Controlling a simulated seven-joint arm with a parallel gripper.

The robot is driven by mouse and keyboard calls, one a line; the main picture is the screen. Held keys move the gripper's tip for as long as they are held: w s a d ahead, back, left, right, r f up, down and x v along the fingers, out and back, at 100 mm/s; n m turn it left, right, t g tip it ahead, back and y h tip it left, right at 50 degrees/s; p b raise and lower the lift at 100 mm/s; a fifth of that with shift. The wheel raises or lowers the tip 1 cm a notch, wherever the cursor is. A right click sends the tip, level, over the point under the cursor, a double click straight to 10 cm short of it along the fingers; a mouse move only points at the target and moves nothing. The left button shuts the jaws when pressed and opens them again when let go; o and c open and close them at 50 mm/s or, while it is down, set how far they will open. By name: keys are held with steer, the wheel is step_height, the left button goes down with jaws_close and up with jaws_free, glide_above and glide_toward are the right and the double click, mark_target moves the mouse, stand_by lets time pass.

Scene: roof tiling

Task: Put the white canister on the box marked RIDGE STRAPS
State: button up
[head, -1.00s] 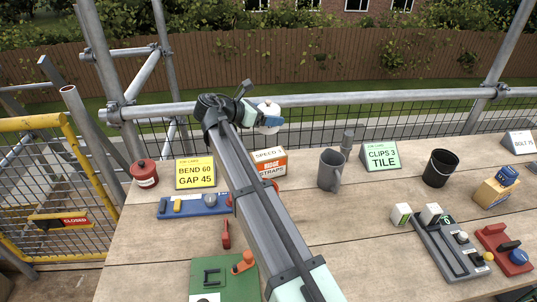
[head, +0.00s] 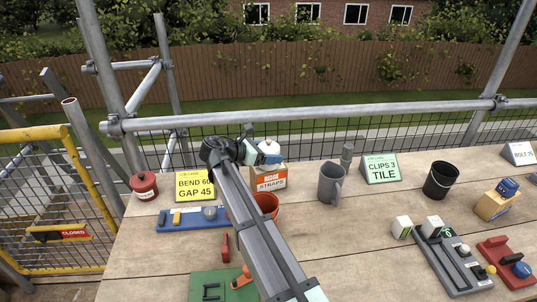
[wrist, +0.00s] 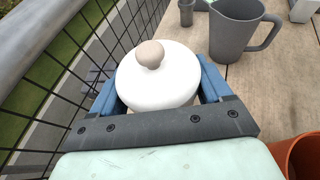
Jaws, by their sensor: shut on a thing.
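The white canister (head: 269,146) has a rounded white lid with a beige knob; in the wrist view the lid (wrist: 158,85) fills the space between the blue fingers. My gripper (head: 262,155) is shut on the canister and holds it upright. In the wrist view the box is hidden under the canister and gripper.
A terracotta pot (head: 267,204) stands just in front of the box, partly behind my arm. A grey mug (head: 330,184) is to the right. A yellow sign (head: 194,186) and a red tin (head: 144,186) are to the left. A rail and mesh (head: 300,118) run behind.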

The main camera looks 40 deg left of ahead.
steer(key=shift+f, duration=0.25)
steer(key=shift+f, duration=0.1)
steer(key=o, duration=1)
steer(key=shift+o, duration=0.2)
steer(key=v, duration=1.2)
